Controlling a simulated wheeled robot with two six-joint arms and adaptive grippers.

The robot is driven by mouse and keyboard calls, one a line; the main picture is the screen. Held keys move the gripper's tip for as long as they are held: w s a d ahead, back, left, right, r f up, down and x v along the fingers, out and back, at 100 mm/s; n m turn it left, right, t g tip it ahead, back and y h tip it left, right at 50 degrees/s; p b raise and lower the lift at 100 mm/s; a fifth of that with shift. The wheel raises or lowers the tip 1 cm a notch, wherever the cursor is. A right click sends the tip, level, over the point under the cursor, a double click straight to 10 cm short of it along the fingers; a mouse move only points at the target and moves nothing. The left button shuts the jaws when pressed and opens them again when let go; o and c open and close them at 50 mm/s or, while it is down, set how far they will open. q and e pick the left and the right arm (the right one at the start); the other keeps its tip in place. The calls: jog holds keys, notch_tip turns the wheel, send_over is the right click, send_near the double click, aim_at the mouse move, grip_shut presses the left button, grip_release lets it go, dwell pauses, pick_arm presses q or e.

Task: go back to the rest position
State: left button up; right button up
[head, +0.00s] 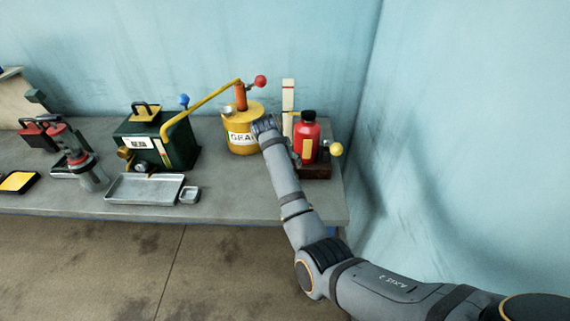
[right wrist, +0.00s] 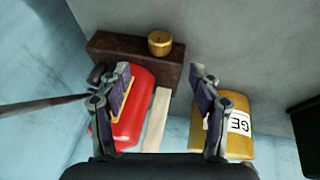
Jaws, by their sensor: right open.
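My right arm reaches in from the lower right in the head view. Its gripper (head: 265,126) is beside the right side of the yellow can (head: 240,138) and covers part of it. In the right wrist view the two fingers (right wrist: 160,88) are apart with nothing held between them. A red bottle (right wrist: 138,115) shows behind the left finger and the yellow can (right wrist: 237,140) behind the right finger. The red bottle (head: 309,145) stands upright with a black cap in the head view. My left gripper is not in view.
A pale upright strip (head: 288,97) stands between can and bottle. A yellow lever (head: 200,108) runs left from the can's pump. A dark green box (head: 172,152), a metal tray (head: 140,189) and a small dish (head: 189,195) are further left. A wall rises behind the bench (head: 240,203).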

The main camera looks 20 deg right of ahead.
jog(key=shift+s+a+r, duration=0.1)
jog(key=shift+r, duration=0.2)
